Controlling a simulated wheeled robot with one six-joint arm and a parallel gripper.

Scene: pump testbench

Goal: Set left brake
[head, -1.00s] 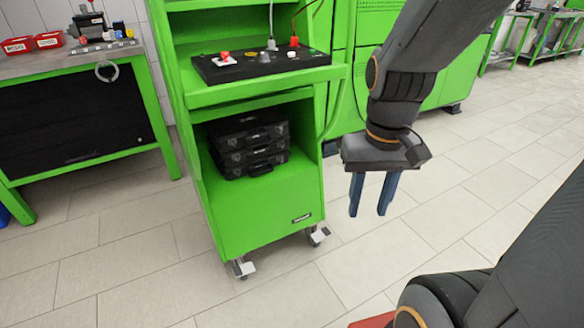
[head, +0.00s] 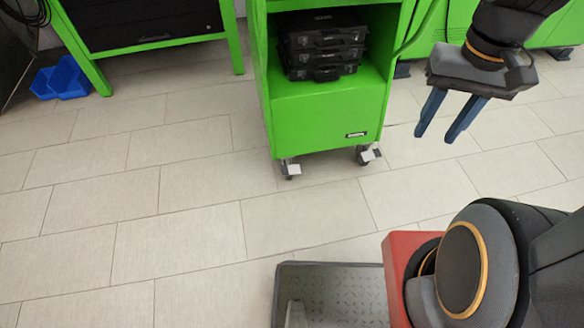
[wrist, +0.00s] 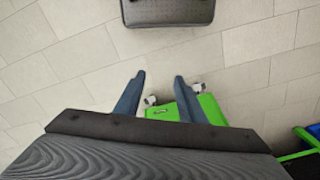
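The green cart (head: 325,115) stands on casters with light grey brake pedals. The left caster with its brake pedal (head: 290,168) is under the front left corner. The right caster with its pedal (head: 367,154) is under the front right corner. My gripper (head: 435,138) is open and empty, to the right of the cart and apart from it, fingers pointing down. In the wrist view, which is turned about, the fingers (wrist: 160,76) are spread. The right caster (wrist: 150,100) shows between them, and the left caster (wrist: 197,87) shows just right of them. Pedal positions are too small to tell.
Black cases (head: 322,45) lie stacked on the cart's shelf. A green workbench (head: 235,45) and blue bins (head: 62,78) are at the left. The tiled floor (head: 180,210) in front of the cart is clear.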

